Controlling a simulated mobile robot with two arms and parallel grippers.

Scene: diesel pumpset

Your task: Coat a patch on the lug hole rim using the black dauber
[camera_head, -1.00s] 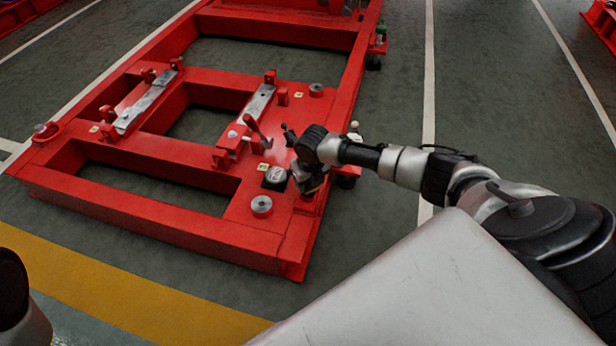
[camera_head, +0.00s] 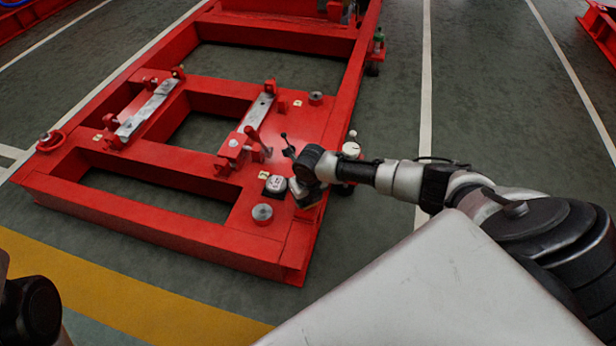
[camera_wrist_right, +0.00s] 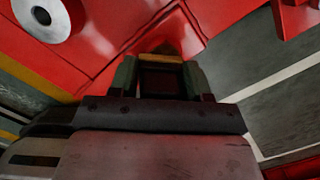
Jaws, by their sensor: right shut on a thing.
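My right gripper (camera_head: 305,193) is low over the near right corner of the red frame, beside a black tin with a pale top (camera_head: 275,185). In the right wrist view my right gripper (camera_wrist_right: 161,78) is shut on a dark block with a tan upper edge (camera_wrist_right: 162,62). I take this for the black dauber; its tip is hidden. I cannot make out the lug hole rim for certain. Only a dark rounded part of my left arm shows at the lower left; its gripper is not in view.
The red frame (camera_head: 140,222) has large openings. Grey round pads stand at its near right corner (camera_head: 262,213) and farther back (camera_head: 315,98). A black-knobbed lever (camera_head: 288,145) and a white round dial (camera_head: 351,149) stand close to my right wrist.

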